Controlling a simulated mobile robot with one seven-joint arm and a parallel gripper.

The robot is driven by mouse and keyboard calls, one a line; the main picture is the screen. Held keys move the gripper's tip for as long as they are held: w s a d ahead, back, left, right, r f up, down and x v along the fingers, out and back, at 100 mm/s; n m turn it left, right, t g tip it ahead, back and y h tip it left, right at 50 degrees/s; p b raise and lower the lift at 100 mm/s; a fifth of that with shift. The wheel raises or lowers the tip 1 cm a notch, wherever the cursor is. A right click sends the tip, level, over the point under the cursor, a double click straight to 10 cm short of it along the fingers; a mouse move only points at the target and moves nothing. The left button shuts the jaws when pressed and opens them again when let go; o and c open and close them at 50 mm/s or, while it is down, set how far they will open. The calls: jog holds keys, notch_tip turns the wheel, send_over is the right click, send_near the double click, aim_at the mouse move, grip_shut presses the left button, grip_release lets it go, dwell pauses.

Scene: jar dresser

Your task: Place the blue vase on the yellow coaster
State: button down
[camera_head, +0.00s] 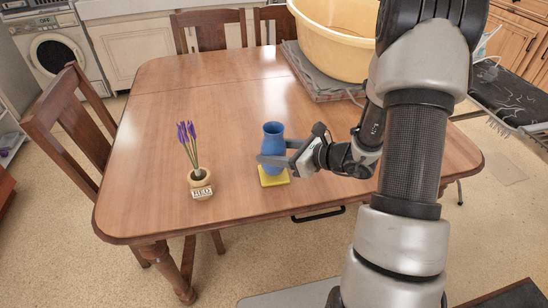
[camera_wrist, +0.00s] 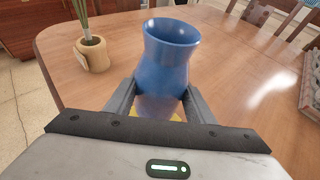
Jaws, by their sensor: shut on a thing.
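The blue vase (camera_head: 273,140) is upright between the fingers of my gripper (camera_head: 276,159) in the head view. My gripper comes from the right and is shut on the vase's lower body. The yellow coaster (camera_head: 274,180) lies on the table directly below the vase; its front part shows. I cannot tell whether the vase's base touches the coaster. In the wrist view, the vase (camera_wrist: 168,60) stands between both fingers (camera_wrist: 150,100), and a little of the yellow coaster (camera_wrist: 176,117) shows beneath it.
A small pot with purple flowers (camera_head: 199,184) stands on the wooden table (camera_head: 180,100) left of the vase. A large yellow basin (camera_head: 335,42) sits on folded grey cloth (camera_head: 318,82) at the back right. The table's left and middle are mostly clear. Chairs stand around it.

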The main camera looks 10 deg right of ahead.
jog(key=shift+f, duration=0.8)
jog(key=shift+f, duration=0.15)
jog(key=c, duration=0.8)
grip_release()
jog(key=shift+s+d+r, duration=0.15)
jog(key=shift+d+r, duration=0.05)
jog(key=shift+r, duration=0.1)
jog(key=p+v, duration=0.2)
jog(key=v, duration=0.9)
jog(key=shift+s, duration=0.3)
